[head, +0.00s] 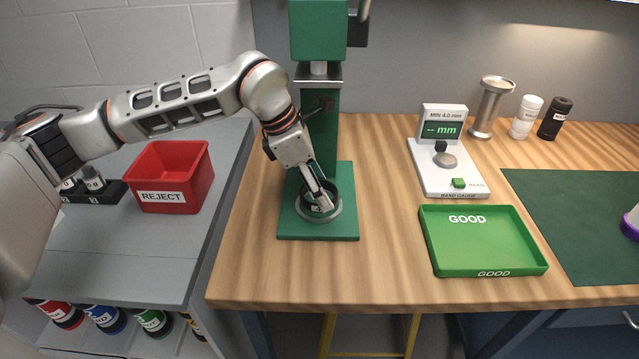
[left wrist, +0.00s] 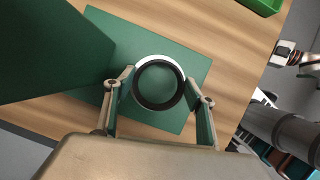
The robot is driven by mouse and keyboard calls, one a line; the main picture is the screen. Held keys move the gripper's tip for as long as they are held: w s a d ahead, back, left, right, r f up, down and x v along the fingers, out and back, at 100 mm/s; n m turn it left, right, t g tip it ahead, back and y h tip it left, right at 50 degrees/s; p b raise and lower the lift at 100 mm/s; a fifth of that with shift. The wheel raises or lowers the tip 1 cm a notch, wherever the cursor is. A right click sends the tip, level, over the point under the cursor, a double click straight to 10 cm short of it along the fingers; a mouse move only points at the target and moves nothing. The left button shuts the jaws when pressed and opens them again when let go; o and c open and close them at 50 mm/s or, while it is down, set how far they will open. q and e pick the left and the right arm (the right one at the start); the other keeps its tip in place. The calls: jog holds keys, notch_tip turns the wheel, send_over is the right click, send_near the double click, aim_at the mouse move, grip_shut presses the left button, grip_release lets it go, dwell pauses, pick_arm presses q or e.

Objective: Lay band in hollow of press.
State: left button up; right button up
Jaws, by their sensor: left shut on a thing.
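My left gripper (head: 321,201) is shut on the band, a dark ring (left wrist: 158,84), with one finger on each side of it. In the head view the gripper points down at the base of the green press (head: 318,130). The band is over the pale round seat (head: 336,216) on the press base, and a bright edge of the seat shows past the band in the left wrist view (left wrist: 151,59). The fingers partly cover the band, and I cannot tell if it touches the hollow's floor.
A red REJECT bin (head: 172,178) stands on the grey bench at left. A green GOOD tray (head: 482,241) and a band gauge (head: 447,165) stand to the right of the press. The press column and head rise behind my gripper. Wood between press and tray is clear.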

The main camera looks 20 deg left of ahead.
pick_arm(q)
jog(key=shift+f+b, duration=0.4)
jog(key=shift+f, duration=0.6)
jog(key=o, duration=1.2)
jog(key=shift+c, duration=0.2)
jog(key=v, duration=0.4)
jog(key=shift+a+r, duration=0.15)
jog(key=shift+r, duration=0.2)
jog(key=s+a, duration=0.5)
jog(key=a, duration=0.5)
jog(key=shift+s+a, duration=0.35)
jog(key=shift+s, duration=0.05)
jog(key=shift+r, duration=0.1)
